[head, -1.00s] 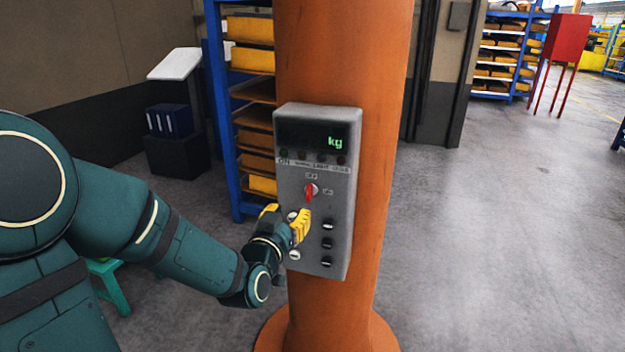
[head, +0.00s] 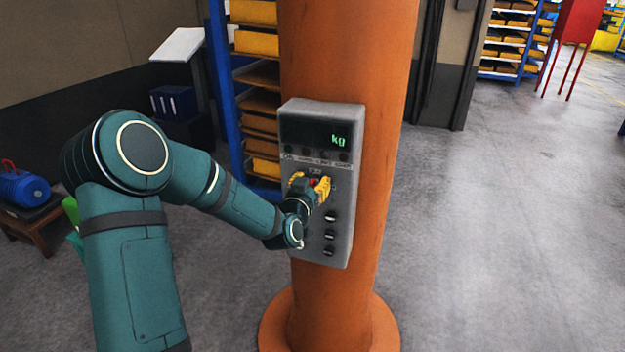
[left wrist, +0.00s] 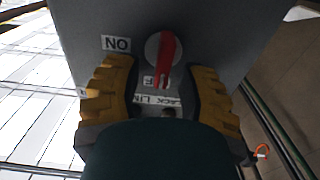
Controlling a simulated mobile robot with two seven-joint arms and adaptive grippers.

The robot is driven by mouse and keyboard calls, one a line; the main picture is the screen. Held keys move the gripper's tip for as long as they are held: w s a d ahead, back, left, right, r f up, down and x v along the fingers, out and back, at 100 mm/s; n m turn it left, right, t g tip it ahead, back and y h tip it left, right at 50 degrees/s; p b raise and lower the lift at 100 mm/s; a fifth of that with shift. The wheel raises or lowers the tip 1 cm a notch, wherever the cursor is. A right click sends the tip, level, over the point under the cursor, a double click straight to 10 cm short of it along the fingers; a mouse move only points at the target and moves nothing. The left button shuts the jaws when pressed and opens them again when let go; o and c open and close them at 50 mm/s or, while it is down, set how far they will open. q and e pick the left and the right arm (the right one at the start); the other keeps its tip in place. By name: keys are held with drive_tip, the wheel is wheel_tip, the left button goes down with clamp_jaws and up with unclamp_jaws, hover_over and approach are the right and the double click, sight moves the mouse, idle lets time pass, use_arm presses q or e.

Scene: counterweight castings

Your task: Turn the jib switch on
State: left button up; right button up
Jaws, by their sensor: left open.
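The jib switch is a rotary knob with a red handle (head: 313,181) on a grey control box (head: 341,225) fixed to an orange column. In the left wrist view the red handle (left wrist: 167,58) sits on a round grey base. There the picture is upside down, and the handle points at a label partly covered by it, ending in F; the ON label (left wrist: 116,44) is to one side. My left gripper (head: 310,185) is open, its yellow fingers on either side of the handle, apparently not touching it. It also fills the lower left wrist view (left wrist: 163,78). My right gripper is out of view.
The box has a display (head: 320,133) reading kg, a row of small lamps and several push buttons (head: 330,236) below the knob. The orange column (head: 350,50) stands behind it. A blue shelf rack (head: 222,70) is behind left. Open floor (head: 480,220) lies right.

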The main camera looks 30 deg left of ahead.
use_arm(q)
drive_tip(key=shift+w, duration=0.1)
clamp_jaws()
drive_tip(key=shift+r, duration=0.1)
drive_tip(key=shift+w+d+f+m+b, duration=0.1)
drive_tip(key=shift+d+f+m+b, duration=0.25)
drive_tip(key=shift+m+b, duration=2.25)
drive_tip(key=shift+w+d+f+m+b, duration=0.1)
drive_tip(key=shift+d+f+m+b, duration=0.2)
drive_tip(key=shift+m+b, duration=2.3)
drive_tip(key=shift+d+f+m+b, duration=0.35)
drive_tip(key=shift+m+b, duration=1.15)
drive_tip(key=shift+m, duration=2.2)
